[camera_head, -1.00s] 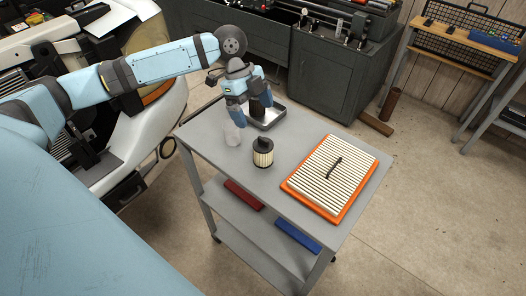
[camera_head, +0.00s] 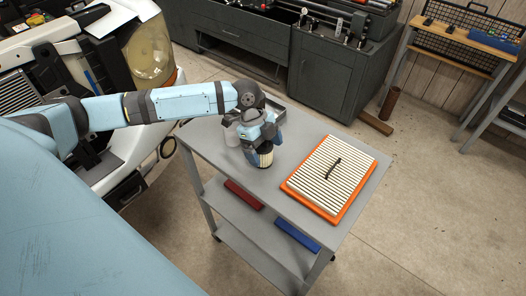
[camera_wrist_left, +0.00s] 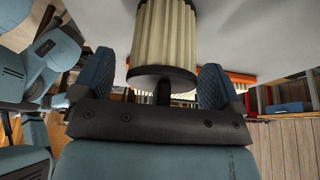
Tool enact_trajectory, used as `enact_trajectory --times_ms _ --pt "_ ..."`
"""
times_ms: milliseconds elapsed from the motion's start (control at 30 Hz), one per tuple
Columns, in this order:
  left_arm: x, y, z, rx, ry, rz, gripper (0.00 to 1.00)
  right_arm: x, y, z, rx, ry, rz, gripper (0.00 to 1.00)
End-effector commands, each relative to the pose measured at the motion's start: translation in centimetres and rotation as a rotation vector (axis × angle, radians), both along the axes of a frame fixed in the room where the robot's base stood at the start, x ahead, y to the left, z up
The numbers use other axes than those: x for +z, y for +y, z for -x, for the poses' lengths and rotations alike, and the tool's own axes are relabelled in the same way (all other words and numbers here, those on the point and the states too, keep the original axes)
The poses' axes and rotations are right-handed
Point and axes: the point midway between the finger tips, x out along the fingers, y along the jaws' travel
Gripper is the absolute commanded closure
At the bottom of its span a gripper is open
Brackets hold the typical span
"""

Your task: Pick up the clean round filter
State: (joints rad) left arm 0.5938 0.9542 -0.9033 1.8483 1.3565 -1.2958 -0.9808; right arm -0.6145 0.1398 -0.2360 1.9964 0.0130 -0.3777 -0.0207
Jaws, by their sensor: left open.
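The round filter (camera_head: 265,160), with cream pleats and a black cap, stands upright on the top of the grey cart (camera_head: 225,165). My left gripper (camera_head: 262,146) is over it from above, hiding its top in the head view. In the left wrist view the filter's pleats (camera_wrist_left: 165,35) show beyond the open fingers (camera_wrist_left: 160,88). Its black cap and short stub lie between the two blue fingers, with a gap on each side. My right gripper is not in view.
A metal tray (camera_head: 280,113) is behind. Red (camera_head: 244,195) and blue (camera_head: 298,235) items lie on the lower shelf.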

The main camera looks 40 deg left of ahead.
Motion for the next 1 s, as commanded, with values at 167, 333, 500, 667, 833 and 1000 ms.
enact_trajectory --times_ms 167,333,500,667,833,1000 --pt "0.0 0.0 0.0 0.000 0.000 0.000 0.20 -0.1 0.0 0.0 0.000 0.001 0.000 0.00" --pt "0.1 0.0 0.0 0.001 0.000 0.000 0.59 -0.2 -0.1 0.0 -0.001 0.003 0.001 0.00" --pt "0.1 0.0 0.0 0.001 -0.001 0.000 0.64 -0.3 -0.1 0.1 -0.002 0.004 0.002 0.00" --pt "0.2 0.0 0.0 0.000 -0.001 0.000 0.64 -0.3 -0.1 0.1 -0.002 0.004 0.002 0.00" --pt "1.4 0.0 -0.1 0.002 -0.001 0.001 0.64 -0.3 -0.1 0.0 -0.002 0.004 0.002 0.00" --pt "4.3 0.1 -0.1 0.001 -0.004 0.000 0.64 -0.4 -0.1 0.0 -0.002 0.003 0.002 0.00"
